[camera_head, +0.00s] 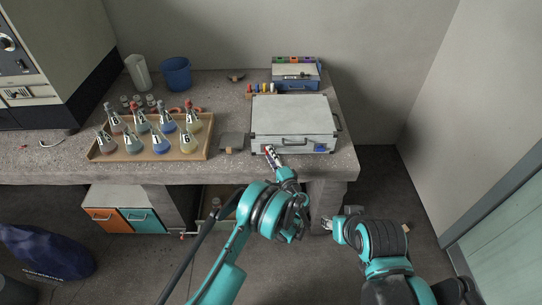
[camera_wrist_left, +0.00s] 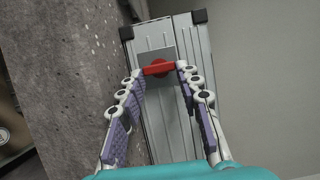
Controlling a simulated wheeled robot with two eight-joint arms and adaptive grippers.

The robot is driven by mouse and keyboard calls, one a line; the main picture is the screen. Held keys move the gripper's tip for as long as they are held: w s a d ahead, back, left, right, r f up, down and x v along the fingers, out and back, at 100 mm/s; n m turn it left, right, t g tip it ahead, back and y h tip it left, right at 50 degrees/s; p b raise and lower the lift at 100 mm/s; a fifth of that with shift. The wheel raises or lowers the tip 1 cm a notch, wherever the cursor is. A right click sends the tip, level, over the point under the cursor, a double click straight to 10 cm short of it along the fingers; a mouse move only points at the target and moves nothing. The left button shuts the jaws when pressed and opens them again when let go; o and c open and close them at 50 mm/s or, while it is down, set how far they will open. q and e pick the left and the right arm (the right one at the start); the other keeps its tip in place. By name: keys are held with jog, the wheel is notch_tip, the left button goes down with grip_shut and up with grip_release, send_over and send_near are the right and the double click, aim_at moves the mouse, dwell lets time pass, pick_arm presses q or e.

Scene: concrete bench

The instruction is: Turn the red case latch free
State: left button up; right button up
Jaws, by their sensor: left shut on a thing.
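The grey-white case (camera_head: 292,118) lies shut near the right end of the concrete bench, with a handle on its front side. The red latch (camera_wrist_left: 160,68) sits on a grey plate on the case's side in the left wrist view. My left gripper (camera_wrist_left: 160,71) reaches the front left of the case and is shut on the red latch, a finger at each end of it. In the head view the left gripper (camera_head: 270,150) hides the latch. My right gripper (camera_head: 326,223) is off the bench at the lower right; its fingers are too small to judge.
A wooden tray (camera_head: 96,155) of numbered flasks stands left of the case, with a dark grey block (camera_head: 231,142) between them. A blue-white box (camera_head: 296,74) and small coloured bottles stand behind the case. A blue cup (camera_head: 176,74) and a white beaker stand at the back left.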

dwell(0.4)
pick_arm(q)
jog(key=o, duration=1.2)
jog(key=shift+c, duration=0.2)
